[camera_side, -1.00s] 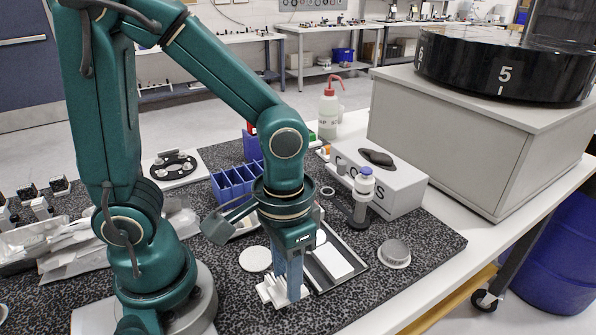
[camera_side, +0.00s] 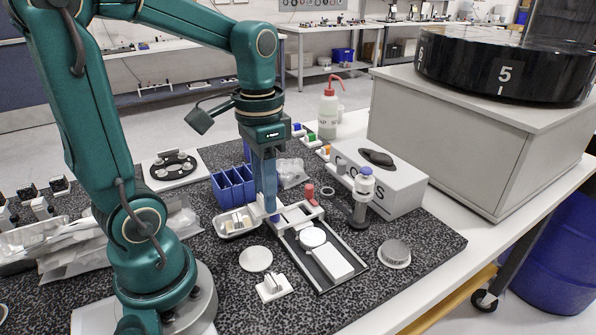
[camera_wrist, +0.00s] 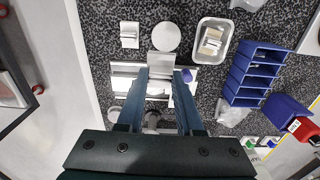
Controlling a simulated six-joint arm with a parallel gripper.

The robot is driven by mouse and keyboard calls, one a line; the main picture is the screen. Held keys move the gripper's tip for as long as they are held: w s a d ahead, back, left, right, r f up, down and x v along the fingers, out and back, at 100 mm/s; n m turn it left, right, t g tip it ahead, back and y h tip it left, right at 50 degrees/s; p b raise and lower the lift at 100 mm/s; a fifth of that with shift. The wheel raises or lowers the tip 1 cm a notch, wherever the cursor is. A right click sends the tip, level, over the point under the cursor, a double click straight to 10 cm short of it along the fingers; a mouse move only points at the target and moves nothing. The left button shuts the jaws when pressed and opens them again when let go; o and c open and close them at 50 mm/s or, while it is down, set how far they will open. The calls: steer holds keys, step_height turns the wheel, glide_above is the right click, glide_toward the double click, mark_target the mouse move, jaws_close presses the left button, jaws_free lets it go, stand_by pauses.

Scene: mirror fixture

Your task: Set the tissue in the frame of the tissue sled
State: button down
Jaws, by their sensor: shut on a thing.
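My gripper (camera_side: 268,208) points down at the back left end of the tissue sled (camera_side: 346,284), a long dark tray with a pale rim. In the wrist view my gripper (camera_wrist: 167,76) is shut on a flat pale grey square piece (camera_wrist: 162,64), which I take to be the tissue. It lies over the near edge of the sled there. In the side view the fingers mostly hide it, and I cannot tell whether it touches the sled. A pale frame (camera_side: 298,211) stands at the sled's back end.
A small white slotted holder (camera_side: 273,288) and a flat round pad (camera_side: 256,259) lie left of the sled. A metal tray (camera_side: 234,223) and blue bins (camera_side: 233,186) stand behind left. A post with a capped bottle (camera_side: 362,190) and a grey box (camera_side: 402,184) stand right.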

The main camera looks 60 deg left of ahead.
steer(key=shift+w+a+f, duration=0.95)
steer(key=shift+w+f, duration=0.3)
steer(key=shift+w, duration=0.15)
steer(key=shift+w+a+f, duration=0.9)
steer(key=shift+w+f, duration=0.3)
steer(key=shift+w, duration=0.25)
steer(key=shift+w+a+f, duration=0.95)
steer(key=shift+w+f, duration=0.3)
steer(key=shift+w, duration=0.15)
steer(key=shift+f, duration=1.1)
steer(key=shift+c, duration=0.4)
jaws_free()
steer(key=shift+r, duration=0.15)
step_height(320, 180, up, 7)
